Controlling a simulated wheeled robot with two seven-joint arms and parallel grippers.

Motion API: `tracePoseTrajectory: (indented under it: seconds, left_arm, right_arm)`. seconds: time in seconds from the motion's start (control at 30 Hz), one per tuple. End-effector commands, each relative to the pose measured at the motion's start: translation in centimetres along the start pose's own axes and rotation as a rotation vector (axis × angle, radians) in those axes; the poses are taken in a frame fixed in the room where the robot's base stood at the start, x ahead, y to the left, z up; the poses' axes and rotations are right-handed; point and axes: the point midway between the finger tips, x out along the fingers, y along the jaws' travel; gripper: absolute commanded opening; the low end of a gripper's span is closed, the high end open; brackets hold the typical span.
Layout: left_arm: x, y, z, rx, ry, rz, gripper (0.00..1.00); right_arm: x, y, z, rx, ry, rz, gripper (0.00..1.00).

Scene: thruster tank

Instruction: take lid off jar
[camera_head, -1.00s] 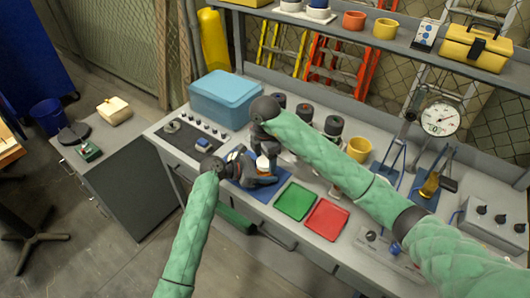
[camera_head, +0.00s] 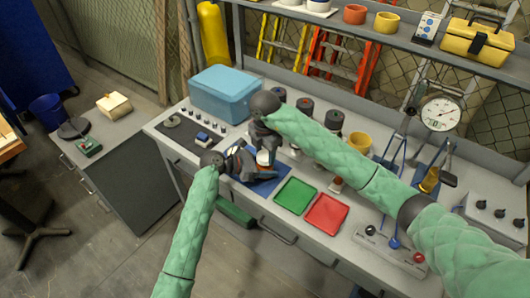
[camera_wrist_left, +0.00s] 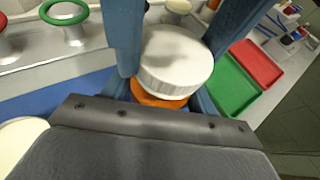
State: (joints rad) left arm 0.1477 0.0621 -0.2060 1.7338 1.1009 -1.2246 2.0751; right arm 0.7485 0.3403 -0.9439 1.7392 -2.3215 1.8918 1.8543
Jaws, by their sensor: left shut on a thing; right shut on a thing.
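A white round lid (camera_wrist_left: 172,62) with a ribbed edge sits directly above an orange jar (camera_wrist_left: 158,97) in the left wrist view. I cannot tell whether they still touch. The lid also shows as a small white shape in the head view (camera_head: 263,157). My left gripper (camera_head: 250,166) is shut on the jar from the side, low over a blue mat (camera_head: 262,189). My right gripper (camera_head: 263,146) comes down from above and is shut on the lid, its blue fingers on either side of it. The grippers hide most of the jar in the head view.
A green tray (camera_head: 295,196) and a red tray (camera_head: 326,213) lie to the right of the mat. A blue box (camera_head: 222,93) stands behind on the left. Several dark-topped containers stand behind my right arm. A yellow cup (camera_head: 359,143) and tool stands are further right.

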Motion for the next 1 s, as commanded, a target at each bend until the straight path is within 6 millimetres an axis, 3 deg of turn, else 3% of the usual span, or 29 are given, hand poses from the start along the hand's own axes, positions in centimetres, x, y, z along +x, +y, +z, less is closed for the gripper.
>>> tracePoseTrajectory:
  seconds: [0.13, 0.4, 0.43, 0.53, 0.83, 1.0]
  left_arm:
    - [0.1, -0.1, 0.0, 0.0, 0.0, -0.002, 0.0]
    - [0.1, -0.1, 0.0, 0.0, 0.0, -0.002, 0.0]
    - [0.1, -0.1, 0.0, 0.0, 0.0, -0.002, 0.0]
    - [0.1, -0.1, 0.0, 0.0, 0.0, -0.002, 0.0]
    - [0.1, -0.1, 0.0, 0.0, 0.0, -0.001, 0.0]
    - [0.0, 0.0, 0.0, 0.0, 0.0, -0.001, 0.0]
  right_arm:
    - [-0.1, 0.0, 0.1, -0.101, 0.0, 0.001, 0.22]
    - [0.0, 0.0, 0.0, -0.112, 0.001, 0.001, 0.22]
    - [0.0, 0.0, 0.0, -0.112, 0.001, 0.001, 0.51]
    - [0.0, 0.0, 0.0, -0.111, 0.001, 0.001, 0.7]
    - [-0.1, 0.0, 0.0, -0.111, 0.001, 0.0, 0.71]
    - [-1.2, 0.0, 0.0, -0.112, 0.001, 0.002, 0.71]
